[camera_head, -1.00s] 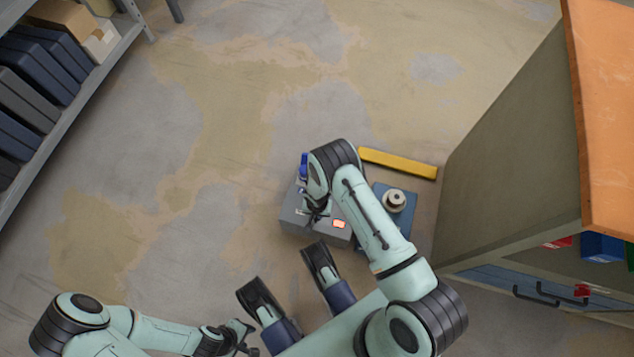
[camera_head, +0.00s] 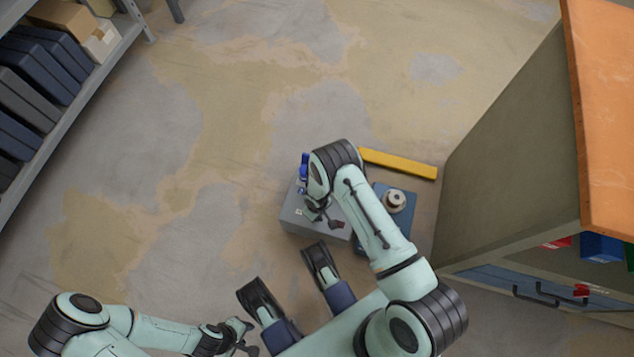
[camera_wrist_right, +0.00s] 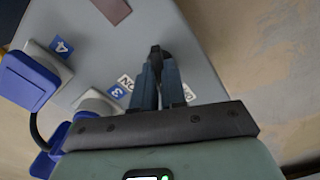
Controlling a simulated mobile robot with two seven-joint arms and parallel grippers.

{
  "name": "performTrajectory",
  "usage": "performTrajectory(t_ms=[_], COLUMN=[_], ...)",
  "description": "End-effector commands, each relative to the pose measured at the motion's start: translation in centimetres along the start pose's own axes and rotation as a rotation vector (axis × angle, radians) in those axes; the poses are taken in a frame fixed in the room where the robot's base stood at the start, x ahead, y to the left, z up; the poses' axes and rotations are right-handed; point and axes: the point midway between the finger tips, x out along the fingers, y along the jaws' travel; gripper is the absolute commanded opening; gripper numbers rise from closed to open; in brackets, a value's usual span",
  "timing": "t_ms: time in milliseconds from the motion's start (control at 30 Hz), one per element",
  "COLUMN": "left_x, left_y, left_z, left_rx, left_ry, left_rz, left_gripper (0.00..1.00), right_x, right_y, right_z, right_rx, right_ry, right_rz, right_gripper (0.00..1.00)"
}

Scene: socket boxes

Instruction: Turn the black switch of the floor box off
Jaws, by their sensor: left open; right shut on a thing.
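The grey floor box (camera_head: 300,222) sits on the floor under my right arm in the head view. Its top face (camera_wrist_right: 200,50) fills much of the right wrist view. My right gripper (camera_wrist_right: 158,68) is shut on the black switch (camera_wrist_right: 155,50), whose dark tip shows between the fingers. The rest of the switch is hidden. A dull brown-red indicator (camera_head: 337,225) on the box is unlit; it also shows in the right wrist view (camera_wrist_right: 113,10). My left gripper (camera_head: 244,338) is open and empty, low in the head view, away from the box.
A blue box with a spool-like part (camera_head: 394,200) and a yellow bar (camera_head: 398,163) lie nearby. A cabinet (camera_head: 520,160) stands right, a shelf (camera_head: 75,100) left.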

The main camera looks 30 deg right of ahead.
Motion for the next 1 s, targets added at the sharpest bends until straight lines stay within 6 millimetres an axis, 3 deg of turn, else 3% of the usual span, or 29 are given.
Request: performTrajectory(t_ms=[500,1000], left_x=[0.14,0.18], left_y=[-0.20,-0.27], left_z=[0.25,0.33], left_rx=[-0.003,-0.004], left_ry=[-0.009,-0.012], left_rz=[-0.004,-0.005], left_gripper=[0.43,0.43], right_x=[-0.04,-0.04], right_y=[0.03,0.04], right_z=[0.01,0.02], right_rx=[-0.385,-0.488], right_ry=[-0.001,-0.001], right_rz=[0.000,0.000], right_gripper=[0.00,0.00])
